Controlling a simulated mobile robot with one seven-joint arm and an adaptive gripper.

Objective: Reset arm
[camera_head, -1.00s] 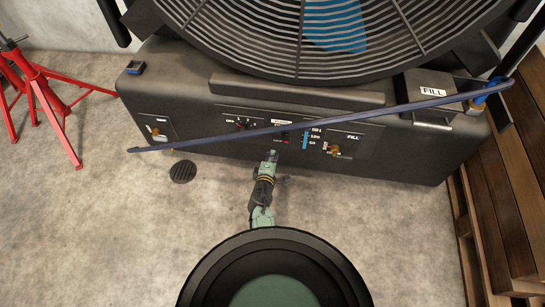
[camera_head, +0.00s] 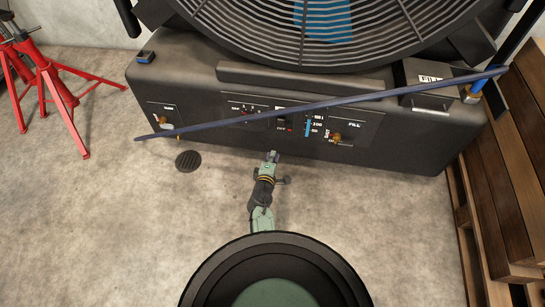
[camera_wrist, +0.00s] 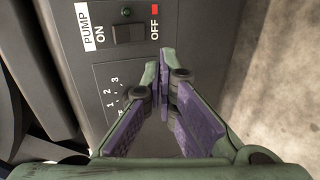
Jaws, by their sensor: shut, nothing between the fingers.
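My gripper (camera_head: 272,156) is in front of the black fan unit's lower control panel in the head view, with my green and dark arm behind it. In the wrist view my gripper (camera_wrist: 160,75) has its purple-padded fingers together at the tips, with nothing between them. Beyond the fingertips is the pump switch (camera_wrist: 129,33), marked PUMP, ON and OFF, with a small red mark beside OFF. A dial scale with numbers (camera_wrist: 115,95) is partly hidden behind the left finger. The fan unit (camera_head: 200,78) fills the upper part of the head view.
A long dark blue bar (camera_head: 330,104) crosses in front of the panel. A red stand (camera_head: 50,75) is at the left, wooden slats (camera_head: 510,165) at the right. A round floor drain (camera_head: 188,161) lies in the clear concrete floor.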

